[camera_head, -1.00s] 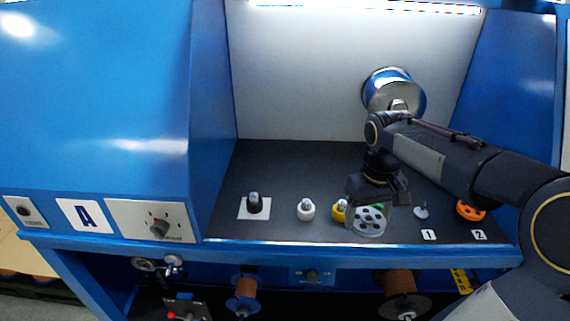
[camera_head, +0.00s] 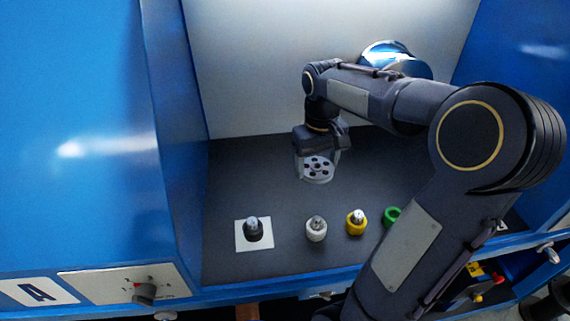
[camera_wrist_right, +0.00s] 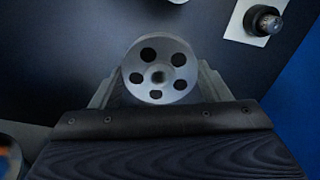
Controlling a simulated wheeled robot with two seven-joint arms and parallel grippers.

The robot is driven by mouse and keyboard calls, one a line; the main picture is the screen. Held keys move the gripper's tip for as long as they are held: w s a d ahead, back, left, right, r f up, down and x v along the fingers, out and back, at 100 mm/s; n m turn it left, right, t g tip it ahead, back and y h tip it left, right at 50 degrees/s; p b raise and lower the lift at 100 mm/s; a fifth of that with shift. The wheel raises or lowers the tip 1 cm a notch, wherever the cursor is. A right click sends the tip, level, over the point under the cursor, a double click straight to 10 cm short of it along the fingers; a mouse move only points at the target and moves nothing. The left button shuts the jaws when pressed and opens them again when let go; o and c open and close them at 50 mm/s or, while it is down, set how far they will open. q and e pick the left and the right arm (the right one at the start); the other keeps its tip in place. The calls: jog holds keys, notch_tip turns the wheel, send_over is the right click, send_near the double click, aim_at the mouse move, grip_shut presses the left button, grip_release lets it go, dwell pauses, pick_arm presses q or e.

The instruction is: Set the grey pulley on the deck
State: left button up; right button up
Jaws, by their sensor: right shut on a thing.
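The grey pulley (camera_head: 316,168) is a disc with several round holes. My right gripper (camera_head: 318,162) is shut on it and holds it over the dark deck (camera_head: 235,180), toward the back. In the right wrist view the pulley (camera_wrist_right: 160,70) sits between the two fingers of the gripper (camera_wrist_right: 158,85), its holed face toward the camera. I cannot tell its exact height above the deck. My left gripper is not in view.
A black knob-like post (camera_head: 252,228) stands on a white square at the front left. A white-topped post (camera_head: 316,229), a yellow one (camera_head: 356,222) and a green ring (camera_head: 392,216) stand to its right. A blue side wall (camera_head: 180,130) bounds the deck. The deck's back left is clear.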

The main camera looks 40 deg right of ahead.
jog(key=w+d+f+p, duration=0.1)
jog(key=w+f, duration=0.2)
jog(key=w, duration=0.4)
send_over(294, 177)
jog(key=f, duration=0.5)
jog(key=shift+s+a+p, duration=0.1)
jog(key=shift+s+p, duration=0.1)
jog(key=shift+p, duration=0.15)
jog(key=shift+w+f, duration=0.15)
jog(key=shift+f, duration=0.2)
notch_tip(294, 177, down, 3)
jog(key=shift+f, duration=0.2)
jog(key=o, duration=1.1)
jog(key=shift+c, duration=0.2)
jog(key=shift+r, duration=0.1)
